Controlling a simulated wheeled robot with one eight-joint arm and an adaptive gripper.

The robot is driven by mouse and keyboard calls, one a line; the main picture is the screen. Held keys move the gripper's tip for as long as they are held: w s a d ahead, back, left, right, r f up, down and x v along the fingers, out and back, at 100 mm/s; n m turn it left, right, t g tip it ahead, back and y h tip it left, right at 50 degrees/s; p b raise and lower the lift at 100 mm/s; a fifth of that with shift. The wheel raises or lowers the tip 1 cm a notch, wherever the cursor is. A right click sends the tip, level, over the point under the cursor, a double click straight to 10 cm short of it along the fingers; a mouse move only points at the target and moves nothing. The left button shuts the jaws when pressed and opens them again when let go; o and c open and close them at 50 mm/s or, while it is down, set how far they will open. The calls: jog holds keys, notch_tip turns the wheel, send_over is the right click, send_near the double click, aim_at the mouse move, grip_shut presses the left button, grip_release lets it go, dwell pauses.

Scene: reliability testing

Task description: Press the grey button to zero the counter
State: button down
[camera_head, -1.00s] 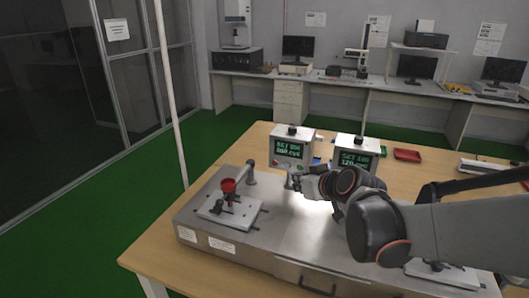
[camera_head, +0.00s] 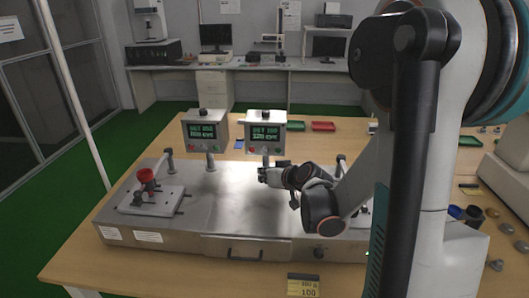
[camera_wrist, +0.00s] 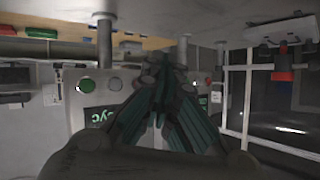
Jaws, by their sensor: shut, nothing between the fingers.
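Two grey counter boxes stand on posts, a left counter (camera_head: 204,130) and a right counter (camera_head: 265,132), each with a green-lit display. The right display seems to read 120 and the left one zeros, though both are small. In the wrist view, upside down, a green button (camera_wrist: 87,85) and a grey button (camera_wrist: 115,83) sit side by side on a counter face. My gripper (camera_head: 266,176) is shut and empty, low in front of the right counter. In the wrist view its dark fingers (camera_wrist: 165,65) cover part of the panel beside the grey button. Contact is not visible.
The counters stand on a metal test bench (camera_head: 240,215) on a wooden table. Red (camera_head: 323,126) and green (camera_head: 293,126) trays lie behind.

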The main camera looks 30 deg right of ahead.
aim_at(265, 150)
jog(key=shift+w, duration=0.15)
jog(key=w+d, duration=0.5)
jog(key=w, duration=0.2)
dwell(0.3)
jog(key=shift+w, duration=0.15)
dwell(1.3)
jog(key=shift+w+d, duration=0.2)
jog(key=shift+w, duration=0.05)
jog(key=shift+w+d, duration=0.2)
jog(key=shift+w, duration=0.1)
dwell(0.8)
jog(key=shift+s+a, duration=0.5)
jog(key=shift+s, duration=0.2)
